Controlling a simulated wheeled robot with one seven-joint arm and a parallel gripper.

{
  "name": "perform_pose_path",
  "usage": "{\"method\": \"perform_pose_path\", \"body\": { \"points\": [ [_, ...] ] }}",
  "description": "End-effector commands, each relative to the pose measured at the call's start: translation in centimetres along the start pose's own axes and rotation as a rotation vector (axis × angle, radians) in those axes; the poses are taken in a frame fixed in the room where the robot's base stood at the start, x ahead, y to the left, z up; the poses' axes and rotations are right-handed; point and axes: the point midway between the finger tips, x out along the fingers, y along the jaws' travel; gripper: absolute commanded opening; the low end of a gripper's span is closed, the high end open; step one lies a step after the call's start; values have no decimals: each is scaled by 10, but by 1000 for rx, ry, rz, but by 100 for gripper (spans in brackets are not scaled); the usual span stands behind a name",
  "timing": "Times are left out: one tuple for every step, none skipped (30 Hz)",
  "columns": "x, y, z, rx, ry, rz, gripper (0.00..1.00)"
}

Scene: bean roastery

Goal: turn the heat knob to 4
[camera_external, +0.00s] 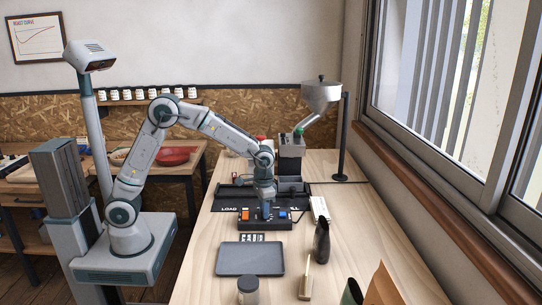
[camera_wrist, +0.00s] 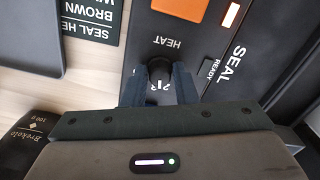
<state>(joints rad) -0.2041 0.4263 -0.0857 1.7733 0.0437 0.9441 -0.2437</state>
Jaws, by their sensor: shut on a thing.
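The heat knob (camera_wrist: 159,70) is a small black knob under the word HEAT on the black sealer panel, in the wrist view. White dial digits show beside it; I can make out about a 2 and a 3, but cannot tell where the knob points. My gripper (camera_wrist: 158,88) is shut on the knob, one dark finger on each side. In the external view my gripper (camera_external: 266,211) reaches down onto the black control box (camera_external: 278,225), which has an orange and a blue part on top. The knob is hidden there behind the gripper.
An orange button (camera_wrist: 181,9) and a lit strip (camera_wrist: 231,15) sit near the knob. A hopper stand (camera_external: 343,150) rises behind.

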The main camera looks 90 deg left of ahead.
Motion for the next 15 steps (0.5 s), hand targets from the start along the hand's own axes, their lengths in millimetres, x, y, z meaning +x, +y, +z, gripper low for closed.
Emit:
{"method": "perform_pose_path", "body": {
  "points": [
    [-1,0,0,45,1,0,3],
    [-1,0,0,73,1,0,3],
    [-1,0,0,111,1,0,3],
    [-1,0,0,140,1,0,3],
    [-1,0,0,168,1,0,3],
    [-1,0,0,206,1,0,3],
    [-1,0,0,234,1,0,3],
    [-1,0,0,262,1,0,3],
    [-1,0,0,299,1,1,3],
    [-1,0,0,326,1,1,3],
    [-1,0,0,352,1,1,3],
    [-1,0,0,387,1,1,3],
    [-1,0,0,413,1,1,3],
    [-1,0,0,438,1,1,3],
    [-1,0,0,470,1,0,3]
  ]
}}
